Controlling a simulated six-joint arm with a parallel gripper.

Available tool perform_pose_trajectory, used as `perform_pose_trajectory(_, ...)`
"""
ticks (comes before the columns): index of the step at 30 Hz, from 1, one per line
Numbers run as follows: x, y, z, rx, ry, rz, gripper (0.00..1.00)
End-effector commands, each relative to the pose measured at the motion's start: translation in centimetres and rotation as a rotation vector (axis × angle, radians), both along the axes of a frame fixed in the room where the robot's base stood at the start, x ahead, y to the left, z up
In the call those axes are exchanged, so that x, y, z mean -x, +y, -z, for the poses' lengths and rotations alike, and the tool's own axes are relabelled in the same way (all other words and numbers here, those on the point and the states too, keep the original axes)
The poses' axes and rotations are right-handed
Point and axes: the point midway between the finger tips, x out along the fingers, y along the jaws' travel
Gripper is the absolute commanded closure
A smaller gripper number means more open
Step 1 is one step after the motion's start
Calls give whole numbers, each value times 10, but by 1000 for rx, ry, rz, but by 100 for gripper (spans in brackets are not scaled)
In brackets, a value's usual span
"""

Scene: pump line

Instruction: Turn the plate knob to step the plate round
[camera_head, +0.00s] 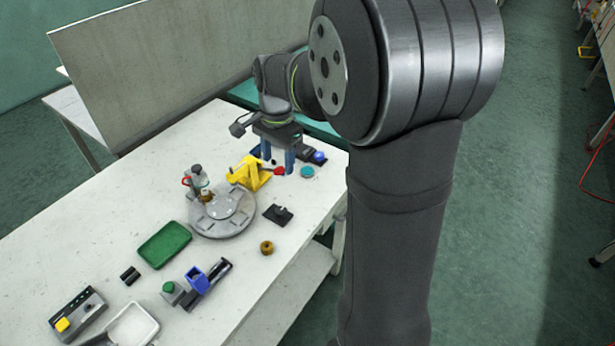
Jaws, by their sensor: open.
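The round grey plate (207,228) lies flat on the white bench, with several shallow pockets and a lighter raised disc (224,204) at its middle. I cannot tell a separate plate knob clearly at this size. A small upright device (196,177) with a grey top and a red part stands at the plate's back left edge and hides some of it. My gripper (278,166) is open and points down at the bench's far end, behind and to the right of the plate, apart from it. I see nothing held between its fingers.
A yellow stand (249,173) is between plate and gripper. A red piece (280,171), teal disc (307,172) and blue ball (319,156) are near the gripper. A black block (278,214), brass ring (266,247) and green tray (165,245) surround the plate.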

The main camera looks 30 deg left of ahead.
Motion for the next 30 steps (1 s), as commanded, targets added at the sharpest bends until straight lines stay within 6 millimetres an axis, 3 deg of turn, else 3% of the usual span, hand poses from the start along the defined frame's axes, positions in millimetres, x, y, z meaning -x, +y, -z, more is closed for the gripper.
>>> perform_pose_trajectory(6, -27, -30, 18, -73, 185, 389, 47)
perform_pose_trajectory(12, -45, -46, 24, -130, 311, 651, 47)
perform_pose_trajectory(20, -41, -42, 43, -137, 336, 696, 47)
perform_pose_trajectory(30, -21, -23, 110, -135, 335, 695, 47)
